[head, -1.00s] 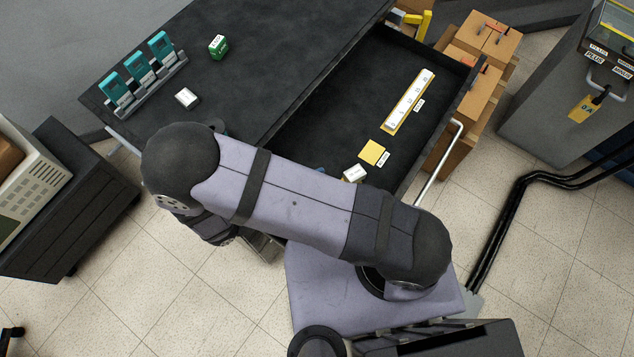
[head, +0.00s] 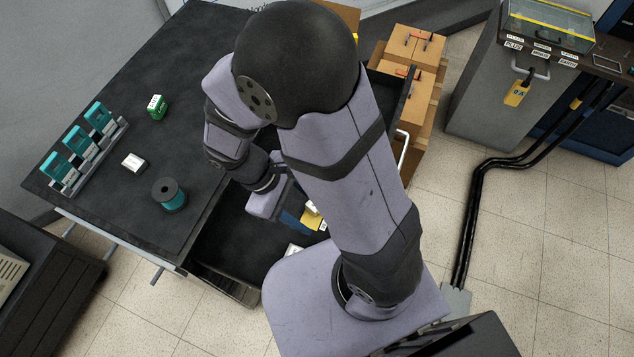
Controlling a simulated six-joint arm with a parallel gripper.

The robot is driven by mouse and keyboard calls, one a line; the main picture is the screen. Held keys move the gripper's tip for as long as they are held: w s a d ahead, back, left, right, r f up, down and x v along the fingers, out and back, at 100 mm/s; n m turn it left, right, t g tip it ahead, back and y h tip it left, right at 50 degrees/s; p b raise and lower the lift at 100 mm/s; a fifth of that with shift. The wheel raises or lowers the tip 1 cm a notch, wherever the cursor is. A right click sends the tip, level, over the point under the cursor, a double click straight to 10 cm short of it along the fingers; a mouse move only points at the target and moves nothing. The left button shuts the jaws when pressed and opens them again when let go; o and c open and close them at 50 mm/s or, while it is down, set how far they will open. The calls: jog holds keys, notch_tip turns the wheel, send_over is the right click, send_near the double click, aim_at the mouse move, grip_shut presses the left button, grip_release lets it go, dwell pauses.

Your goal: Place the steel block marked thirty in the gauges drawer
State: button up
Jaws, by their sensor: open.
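The open gauges drawer (head: 232,232) is a black-lined tray under the bench's right side; my arm covers much of it. My gripper (head: 266,202) is over the drawer, open, with its fingertips mostly hidden; nothing shows held in it. A small white-topped block (head: 133,162) lies on the bench top; its marking is too small to read. A pale block (head: 312,207) shows in the drawer beside a yellow piece (head: 312,221) and a dark blue item (head: 294,219), close right of my gripper. I cannot tell which block is marked thirty.
On the black bench (head: 180,70) stand a green box (head: 157,106), a rack of three teal holders (head: 80,145) and a dark spool with teal winding (head: 170,195). Cardboard boxes (head: 412,50) stand beyond the drawer. A grey cabinet (head: 490,95) is at the right.

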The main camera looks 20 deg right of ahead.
jog(key=w+d+r+m+t+y, duration=0.2)
jog(key=r+m+y, duration=0.3)
jog(key=m, duration=0.3)
jog(key=shift+w+d+m+t, duration=0.2)
jog(key=shift+d+m+t, duration=0.25)
jog(key=shift+d, duration=0.35)
